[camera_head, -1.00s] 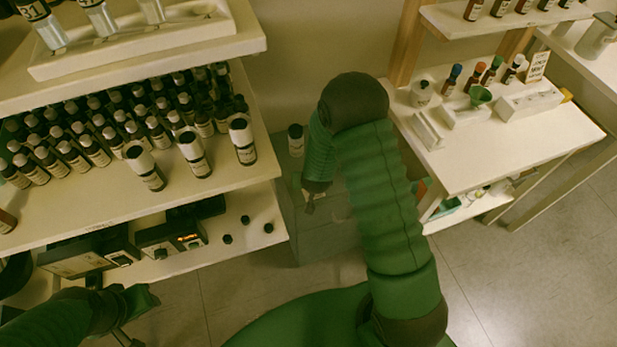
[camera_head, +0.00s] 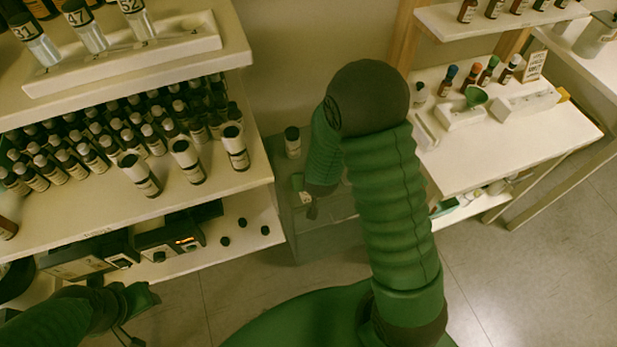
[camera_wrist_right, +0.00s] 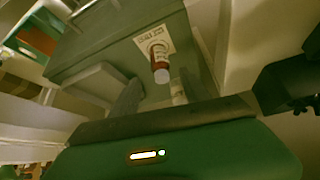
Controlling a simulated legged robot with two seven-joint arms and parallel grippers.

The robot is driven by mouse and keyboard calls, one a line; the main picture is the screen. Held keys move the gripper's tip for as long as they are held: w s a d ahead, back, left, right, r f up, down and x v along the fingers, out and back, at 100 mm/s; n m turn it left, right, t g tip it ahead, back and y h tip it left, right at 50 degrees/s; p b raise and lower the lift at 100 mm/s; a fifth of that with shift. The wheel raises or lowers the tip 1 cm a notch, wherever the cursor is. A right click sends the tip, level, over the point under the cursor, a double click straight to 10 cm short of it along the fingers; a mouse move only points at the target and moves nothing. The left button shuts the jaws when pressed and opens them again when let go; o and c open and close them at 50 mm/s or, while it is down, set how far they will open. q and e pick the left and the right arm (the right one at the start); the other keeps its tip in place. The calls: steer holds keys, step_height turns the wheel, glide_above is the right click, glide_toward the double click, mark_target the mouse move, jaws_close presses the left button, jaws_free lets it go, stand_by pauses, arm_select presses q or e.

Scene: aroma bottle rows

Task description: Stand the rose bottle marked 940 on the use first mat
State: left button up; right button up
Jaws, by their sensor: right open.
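In the right wrist view a small brown bottle (camera_wrist_right: 160,55) with a pale cap and white label stands upright on a white printed card (camera_wrist_right: 144,42), apparently the use first mat; the bottle's number is unreadable. My right gripper (camera_wrist_right: 154,95) is open, its fingers apart on either side below the cap, not closed on the bottle. In the head view my right gripper (camera_head: 312,211) is low over the grey cabinet, partly hidden by my arm. A pale-topped item (camera_head: 299,182) shows beside it, probably this bottle. My left gripper (camera_head: 138,318) is at the lower left, its jaw gap unclear.
Another white-labelled bottle (camera_head: 293,142) stands farther back on the grey cabinet (camera_head: 290,225). A desk (camera_head: 480,160) at right holds dropper bottles and a green funnel (camera_head: 476,95).

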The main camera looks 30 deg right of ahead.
steer(key=s+a+r+n+g+y, duration=0.2)
steer(key=s+a+r+n, duration=0.3)
steer(key=s+a+r, duration=0.5)
steer(key=shift+s+r+g+y, duration=0.4)
steer(key=shift+s+r+g, duration=0.2)
steer(key=shift+s, duration=0.35)
steer(key=shift+a, duration=0.1)
stand_by(0.7)
